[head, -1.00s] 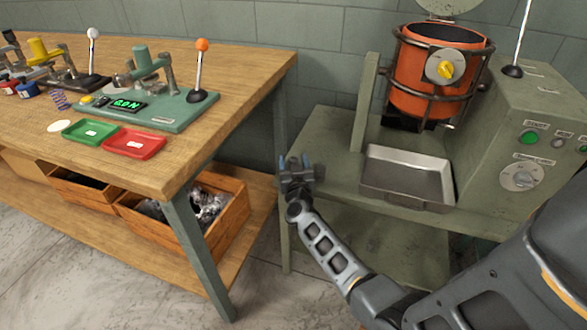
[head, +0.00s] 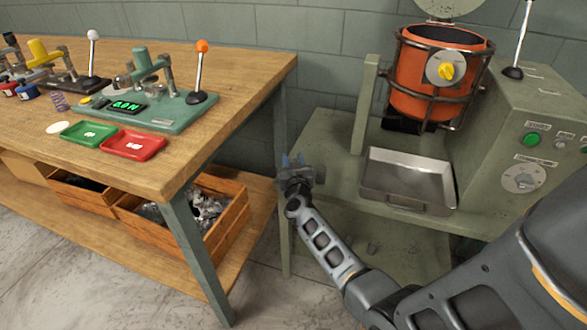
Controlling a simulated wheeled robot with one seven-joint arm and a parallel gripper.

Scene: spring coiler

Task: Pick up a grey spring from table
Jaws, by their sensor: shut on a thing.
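My gripper (head: 293,160) is at the front left corner of the green machine stand, right of the wooden table and well apart from the springs' side of it. A purplish coil spring (head: 59,101) stands on the wooden table (head: 200,140) at the left, beside the green press. I see no clearly grey spring on the table.
A green press (head: 160,110) with an orange-knobbed lever, a green tray (head: 87,134) and a red tray (head: 133,146) are on the table. The green stand holds a metal pan (head: 410,178) and an orange pot (head: 438,75). Wooden crates (head: 225,225) sit on the lower shelf.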

